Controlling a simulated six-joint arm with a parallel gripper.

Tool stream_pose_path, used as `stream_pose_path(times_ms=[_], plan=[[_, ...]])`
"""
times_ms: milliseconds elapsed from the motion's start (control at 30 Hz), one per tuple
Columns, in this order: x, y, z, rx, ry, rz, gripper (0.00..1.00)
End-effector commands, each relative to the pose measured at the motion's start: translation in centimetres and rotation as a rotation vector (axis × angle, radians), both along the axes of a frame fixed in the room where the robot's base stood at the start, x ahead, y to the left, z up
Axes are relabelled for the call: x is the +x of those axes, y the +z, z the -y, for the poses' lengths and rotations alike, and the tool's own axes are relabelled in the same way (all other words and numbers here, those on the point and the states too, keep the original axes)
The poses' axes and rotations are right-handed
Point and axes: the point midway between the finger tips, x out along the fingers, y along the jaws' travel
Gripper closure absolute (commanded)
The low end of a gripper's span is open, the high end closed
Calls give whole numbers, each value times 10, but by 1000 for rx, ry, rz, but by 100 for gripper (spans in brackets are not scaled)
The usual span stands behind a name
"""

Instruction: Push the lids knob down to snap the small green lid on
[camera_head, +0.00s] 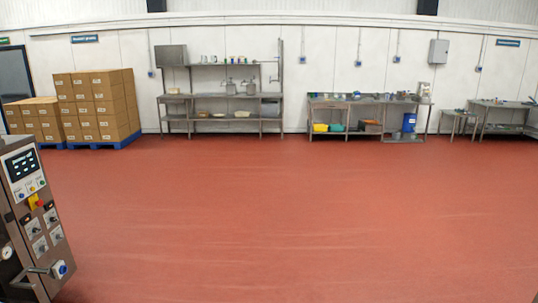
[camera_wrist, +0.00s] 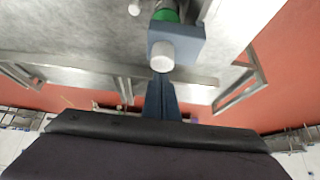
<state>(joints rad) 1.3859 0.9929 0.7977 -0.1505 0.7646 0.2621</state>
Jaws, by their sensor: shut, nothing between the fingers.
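In the wrist view, my gripper (camera_wrist: 162,78) shows as dark blue-grey fingers, shut together with nothing between them. Just beyond the fingertips is a white cylindrical knob-like part (camera_wrist: 163,55) in front of a blue-grey block (camera_wrist: 188,43). Whether the fingertips touch it I cannot tell. A green round part (camera_wrist: 166,14), which looks like the small green lid, shows behind the block at the top edge, partly hidden. Whether the white part belongs to the lid is unclear. The head view shows neither my gripper nor the lid.
In the wrist view, a grey metal surface (camera_wrist: 75,35) lies around the block, and a small white round part (camera_wrist: 134,9) is at the top edge. In the head view, a control cabinet (camera_head: 35,215) stands at left, stacked boxes (camera_head: 97,105) behind. The red floor (camera_head: 290,210) is clear.

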Motion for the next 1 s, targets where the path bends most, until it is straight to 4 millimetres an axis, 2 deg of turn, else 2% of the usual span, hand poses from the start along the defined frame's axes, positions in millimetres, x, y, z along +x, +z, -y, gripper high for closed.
stream_pose_path(times_ms=[1000], plan=[[0,-14,0,1,0,0,100]])
